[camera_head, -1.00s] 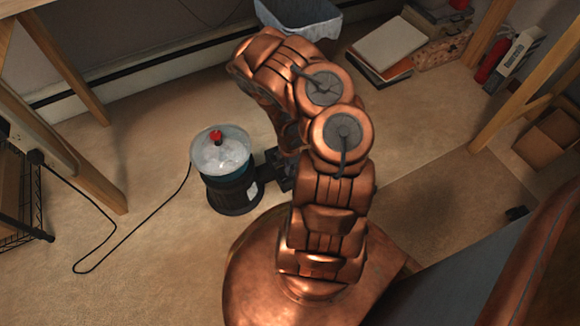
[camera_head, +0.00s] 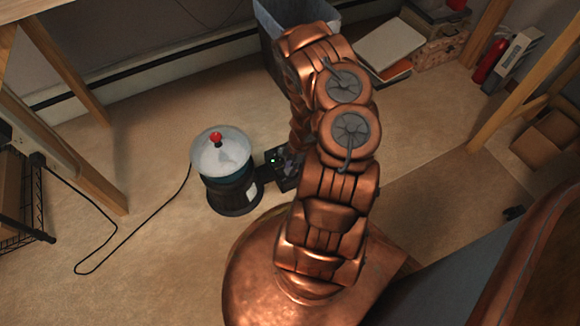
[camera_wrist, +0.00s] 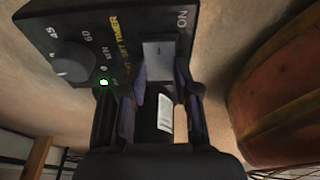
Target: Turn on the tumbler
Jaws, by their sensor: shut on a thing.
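The tumbler (camera_head: 229,184) is a dark drum with a pale lid and a red knob on top, standing upright on the floor left of my arm in the head view. Its dark control box (camera_head: 281,166) sits just to its right, partly hidden by my arm. In the wrist view the box panel (camera_wrist: 88,22) shows a timer dial (camera_wrist: 72,64), a lit green light (camera_wrist: 103,82) and a grey switch (camera_wrist: 158,58) below the word ON. My gripper (camera_wrist: 158,104) is at the switch, its fingers close on either side. The head view hides my gripper behind the arm.
A black cord (camera_head: 128,238) runs over the floor left of the tumbler. A bin (camera_head: 268,40) and books (camera_head: 385,48) stand by the back wall. Wooden legs (camera_head: 72,165) and a wire rack (camera_head: 22,195) are at left.

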